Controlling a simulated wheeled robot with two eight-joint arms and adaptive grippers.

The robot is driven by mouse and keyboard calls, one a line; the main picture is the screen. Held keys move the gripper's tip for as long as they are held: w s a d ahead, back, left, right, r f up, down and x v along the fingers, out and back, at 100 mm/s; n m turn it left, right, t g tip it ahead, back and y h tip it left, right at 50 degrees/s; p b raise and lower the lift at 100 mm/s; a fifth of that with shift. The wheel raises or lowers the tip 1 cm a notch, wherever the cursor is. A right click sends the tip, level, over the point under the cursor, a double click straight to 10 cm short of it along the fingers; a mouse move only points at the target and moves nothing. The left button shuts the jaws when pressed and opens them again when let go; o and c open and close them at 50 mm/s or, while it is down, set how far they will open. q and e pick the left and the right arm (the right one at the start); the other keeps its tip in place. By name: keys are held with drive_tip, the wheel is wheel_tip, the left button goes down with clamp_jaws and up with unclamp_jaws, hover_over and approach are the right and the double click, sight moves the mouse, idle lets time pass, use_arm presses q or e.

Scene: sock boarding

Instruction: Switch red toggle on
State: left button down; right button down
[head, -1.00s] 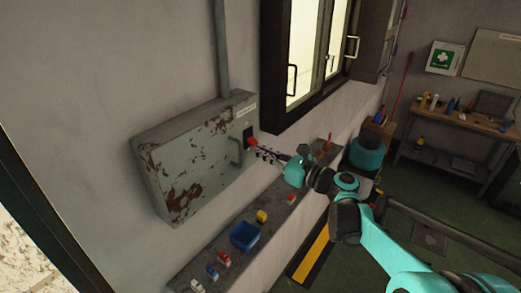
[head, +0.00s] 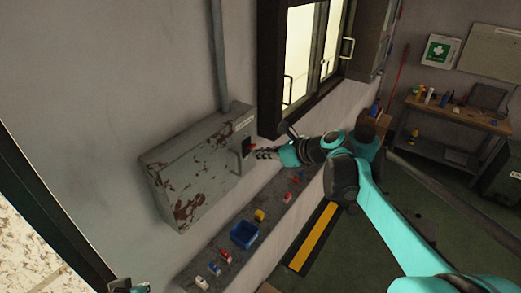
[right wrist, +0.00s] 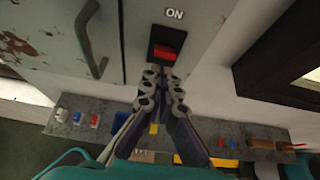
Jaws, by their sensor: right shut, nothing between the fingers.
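The red toggle (right wrist: 164,53) sits in a black plate under an "ON" label in the right wrist view. It is on the side of a rusty grey wall box (head: 190,180), and its red edge shows small in the head view (head: 253,147). My right gripper (right wrist: 164,76) is shut and empty, with its fingertips just below the toggle in the wrist view. In the head view the right gripper (head: 264,153) points at the switch; I cannot tell whether it touches.
A dark handle (right wrist: 88,40) is on the box beside the switch. Below is a ledge (head: 225,262) with a blue bin (head: 244,234) and small coloured items. A dark-framed window (head: 268,75) is above right. A workbench (head: 455,120) stands at the back right.

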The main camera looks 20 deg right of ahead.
drive_tip(key=shift+d, duration=0.1)
drive_tip(key=shift+r+p, duration=0.6)
drive_tip(key=shift+r, duration=0.2)
drive_tip(key=shift+r, duration=0.1)
